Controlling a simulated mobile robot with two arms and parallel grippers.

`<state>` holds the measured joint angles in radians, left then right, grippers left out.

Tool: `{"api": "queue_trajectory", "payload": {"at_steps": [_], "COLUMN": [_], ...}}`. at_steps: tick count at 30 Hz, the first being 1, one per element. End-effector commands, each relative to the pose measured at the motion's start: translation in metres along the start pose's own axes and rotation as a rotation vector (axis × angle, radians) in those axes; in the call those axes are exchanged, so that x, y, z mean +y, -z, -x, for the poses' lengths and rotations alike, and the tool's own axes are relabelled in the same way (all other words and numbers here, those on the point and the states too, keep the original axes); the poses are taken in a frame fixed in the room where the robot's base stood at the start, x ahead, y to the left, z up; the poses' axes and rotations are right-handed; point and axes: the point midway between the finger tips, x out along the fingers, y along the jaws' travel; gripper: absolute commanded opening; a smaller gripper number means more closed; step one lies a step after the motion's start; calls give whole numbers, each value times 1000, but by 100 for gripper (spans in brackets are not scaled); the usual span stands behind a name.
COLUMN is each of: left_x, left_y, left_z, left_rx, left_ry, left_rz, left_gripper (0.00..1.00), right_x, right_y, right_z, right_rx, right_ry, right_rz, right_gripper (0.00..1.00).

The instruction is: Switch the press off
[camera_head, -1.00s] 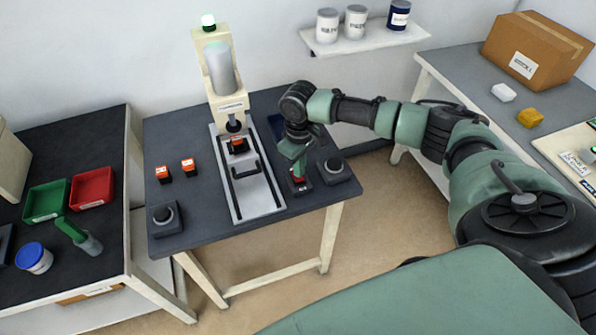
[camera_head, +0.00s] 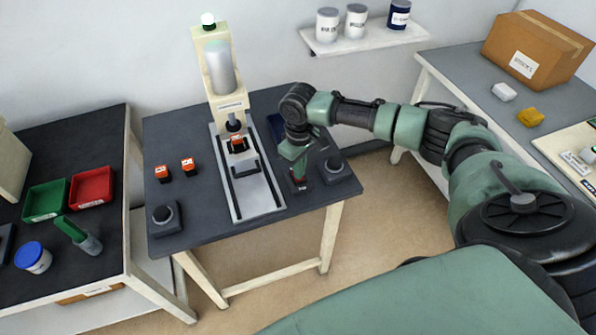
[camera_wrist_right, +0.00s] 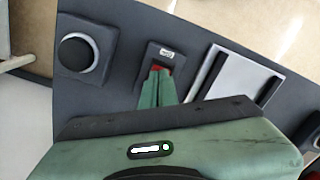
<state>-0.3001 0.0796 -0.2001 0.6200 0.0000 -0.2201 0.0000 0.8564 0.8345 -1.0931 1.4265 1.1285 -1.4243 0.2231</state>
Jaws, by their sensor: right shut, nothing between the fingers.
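The press (camera_head: 222,75) stands at the back of the middle table, with a lamp (camera_head: 208,20) on top. The lamp looks pale over dark green, without a bright glow. An orange-and-black part (camera_head: 237,143) sits under the ram. The switch box (camera_head: 299,187) is at the table's right front; the right wrist view shows its label and red rocker (camera_wrist_right: 164,69). My right gripper (camera_head: 299,170) is shut and empty, pointing down at the switch. In the right wrist view its fingertips (camera_wrist_right: 158,73) are at the red rocker, partly covering it; contact is unclear.
A round black button box (camera_head: 335,170) stands close right of the switch, and another (camera_head: 165,217) at the table's left front. The press slide (camera_head: 256,193) with its handle lies left of the gripper. Two orange-and-black parts (camera_head: 188,166) lie further left.

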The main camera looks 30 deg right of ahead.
Motion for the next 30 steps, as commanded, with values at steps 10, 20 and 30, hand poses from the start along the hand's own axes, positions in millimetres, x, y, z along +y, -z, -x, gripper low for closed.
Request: {"api": "queue_trajectory", "payload": {"at_steps": [10,20,30], "left_x": [0,0,0], "left_y": [0,0,1], "left_z": [-2,-4,9], "left_rx": [0,0,0], "left_ry": [0,0,0], "left_rz": [0,0,0], "left_gripper": [0,0,0], "right_x": [0,0,0], "right_y": [0,0,0], "right_z": [-6,-11,0], "right_rx": [0,0,0], "right_ry": [1,1,1], "right_rz": [0,0,0], "right_gripper": [0,0,0]}}
